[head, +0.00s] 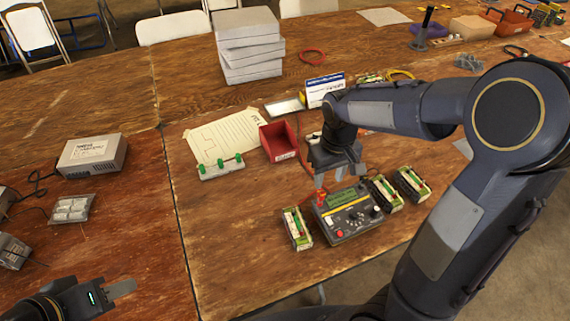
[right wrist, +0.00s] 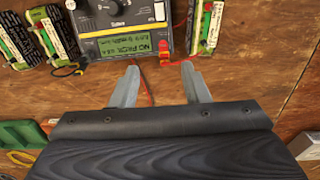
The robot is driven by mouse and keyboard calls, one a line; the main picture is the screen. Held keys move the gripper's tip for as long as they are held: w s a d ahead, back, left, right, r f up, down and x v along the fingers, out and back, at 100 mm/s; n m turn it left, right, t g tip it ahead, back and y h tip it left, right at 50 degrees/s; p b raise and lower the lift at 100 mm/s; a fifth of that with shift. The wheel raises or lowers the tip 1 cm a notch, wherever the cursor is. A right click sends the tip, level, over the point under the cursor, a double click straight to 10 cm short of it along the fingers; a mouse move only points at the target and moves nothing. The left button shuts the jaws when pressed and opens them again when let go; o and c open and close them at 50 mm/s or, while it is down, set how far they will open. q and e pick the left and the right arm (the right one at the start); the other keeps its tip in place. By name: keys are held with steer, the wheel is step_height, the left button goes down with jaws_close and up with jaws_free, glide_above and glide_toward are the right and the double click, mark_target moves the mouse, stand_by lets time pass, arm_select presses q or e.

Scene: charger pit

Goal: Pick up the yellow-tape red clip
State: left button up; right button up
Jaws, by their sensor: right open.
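A small red clip (head: 320,197) is at the back edge of the grey and yellow charger (head: 346,221) on the table. In the right wrist view the red clip (right wrist: 164,48) lies against the charger (right wrist: 122,27), with a red lead beside it. I cannot make out the tape on it clearly. My right gripper (head: 338,180) is open above the table just behind the charger. In the right wrist view its fingertips (right wrist: 160,67) are apart, with the clip just beyond and between them. My left gripper (head: 112,293) is at the lower left, away from the charger; its jaw opening is unclear.
Green-and-white battery packs flank the charger, one on the left (head: 297,228) and two on the right (head: 386,193). A red bin (head: 278,141), a paper sheet (head: 225,136) and a green-clipped strip (head: 221,168) lie behind. Bare wood (head: 228,235) is free to the left.

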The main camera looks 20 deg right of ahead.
mark_target(322, 191)
steer(key=shift+w+a+f, duration=0.3)
steer(key=shift+w+f, duration=0.2)
steer(key=shift+w, duration=0.35)
steer(key=f, duration=0.7)
steer(key=shift+s+a, duration=0.1)
steer(key=shift+s, duration=0.25)
steer(key=shift+c, duration=0.3)
steer(key=c, duration=0.8)
steer(key=shift+r, duration=0.1)
